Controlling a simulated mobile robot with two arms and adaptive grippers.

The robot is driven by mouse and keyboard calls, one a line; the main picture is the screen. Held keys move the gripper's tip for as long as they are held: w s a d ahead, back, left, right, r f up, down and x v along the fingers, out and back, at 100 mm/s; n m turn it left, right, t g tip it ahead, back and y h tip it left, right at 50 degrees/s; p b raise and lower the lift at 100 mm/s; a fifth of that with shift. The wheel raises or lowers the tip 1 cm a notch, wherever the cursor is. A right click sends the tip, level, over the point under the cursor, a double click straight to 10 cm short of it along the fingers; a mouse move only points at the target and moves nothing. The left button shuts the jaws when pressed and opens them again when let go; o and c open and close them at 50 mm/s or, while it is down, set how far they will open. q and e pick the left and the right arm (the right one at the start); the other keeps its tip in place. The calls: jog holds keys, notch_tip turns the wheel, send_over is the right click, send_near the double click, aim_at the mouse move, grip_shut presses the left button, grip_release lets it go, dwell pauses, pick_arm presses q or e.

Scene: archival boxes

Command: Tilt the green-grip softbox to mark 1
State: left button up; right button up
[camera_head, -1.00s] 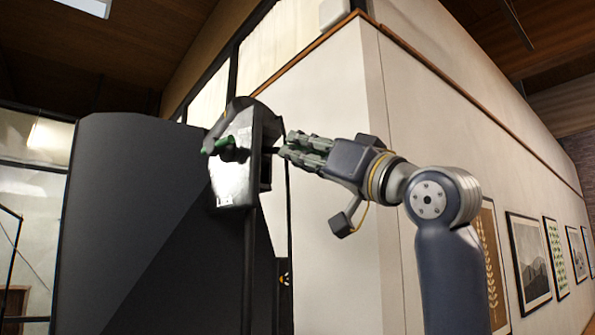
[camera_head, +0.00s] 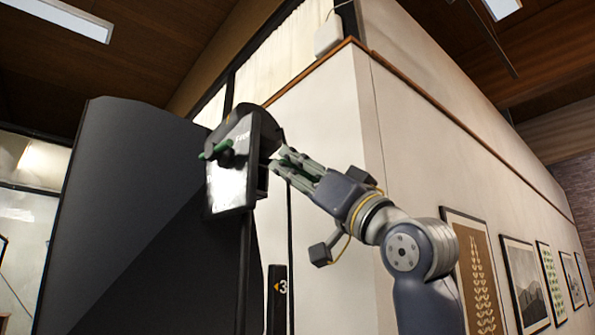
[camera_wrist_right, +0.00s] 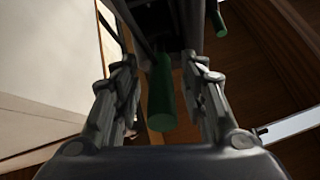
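The softbox (camera_head: 230,183) has a bright white face and a dark housing, and it sits on a dark upright pole. One green grip (camera_head: 215,150) sticks out on its left side. A second green grip (camera_wrist_right: 162,95) lies between the two fingers of my right gripper (camera_wrist_right: 162,100) in the right wrist view. Gaps show on both sides of that grip, so the fingers are open around it and apart from it. In the head view my right gripper (camera_head: 288,168) is at the softbox's right side. My left gripper is not in view.
A large dark panel (camera_head: 140,220) stands behind and left of the softbox. A dark post with a yellow arrow and the number 3 (camera_head: 280,288) is below it. A cream wall (camera_head: 330,120) with framed pictures (camera_head: 525,280) runs to the right.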

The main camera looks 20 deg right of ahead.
jog(key=v, duration=1.2)
jog(key=shift+d, duration=0.1)
dwell(0.5)
